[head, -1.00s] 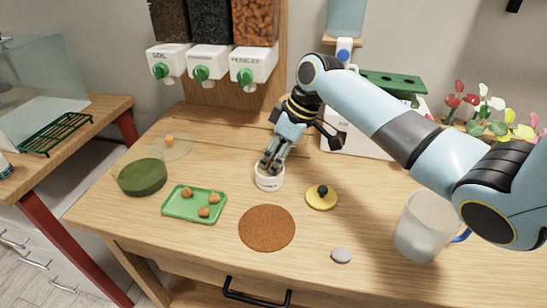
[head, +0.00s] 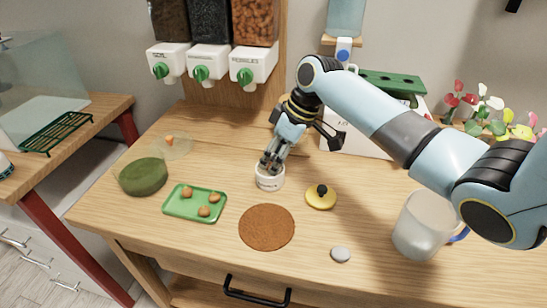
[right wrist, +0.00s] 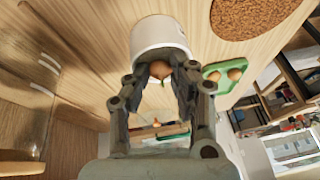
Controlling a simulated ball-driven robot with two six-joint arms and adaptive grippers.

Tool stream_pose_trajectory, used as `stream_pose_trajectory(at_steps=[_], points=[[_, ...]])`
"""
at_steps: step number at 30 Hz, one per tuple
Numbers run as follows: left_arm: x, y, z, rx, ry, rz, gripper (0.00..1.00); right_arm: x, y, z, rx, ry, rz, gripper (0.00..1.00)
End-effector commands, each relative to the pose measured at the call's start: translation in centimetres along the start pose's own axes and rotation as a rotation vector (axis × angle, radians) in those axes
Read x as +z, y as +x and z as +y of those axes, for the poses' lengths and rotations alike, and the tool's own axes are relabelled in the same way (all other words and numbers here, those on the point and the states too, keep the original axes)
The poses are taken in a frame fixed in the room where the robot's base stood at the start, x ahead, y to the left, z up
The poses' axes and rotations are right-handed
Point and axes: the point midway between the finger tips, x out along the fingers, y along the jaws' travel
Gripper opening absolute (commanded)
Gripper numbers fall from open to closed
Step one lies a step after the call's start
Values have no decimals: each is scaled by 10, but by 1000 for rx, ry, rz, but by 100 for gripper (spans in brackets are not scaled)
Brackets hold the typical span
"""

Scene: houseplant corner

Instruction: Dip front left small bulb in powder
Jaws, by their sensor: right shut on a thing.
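My right gripper (head: 269,166) points down at the white powder pot (head: 270,183) in the middle of the table. In the right wrist view, its fingers (right wrist: 162,76) are shut on a small brown bulb (right wrist: 159,69) with a green tip. The bulb is at the mouth of the pot (right wrist: 158,34); I cannot tell how deep it sits, and the powder is hidden. Left of the pot, a green tray (head: 178,212) holds three other bulbs, including one at the left (head: 187,192). My left gripper is out of view.
A yellow lid with a black knob (head: 320,197) lies right of the pot. A brown round mat (head: 267,227) and a grey stone (head: 340,254) are in front. A frosted jug (head: 422,225) stands right. A green-filled dish (head: 143,177) and a clear dish (head: 181,147) are left.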

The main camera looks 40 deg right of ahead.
Motion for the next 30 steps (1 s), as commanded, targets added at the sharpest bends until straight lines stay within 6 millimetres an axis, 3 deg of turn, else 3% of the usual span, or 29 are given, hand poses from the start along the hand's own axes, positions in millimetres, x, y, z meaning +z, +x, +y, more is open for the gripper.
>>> stream_pose_trajectory(at_steps=[30], points=[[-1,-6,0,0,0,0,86,0,1,0,1,0,1,0]])
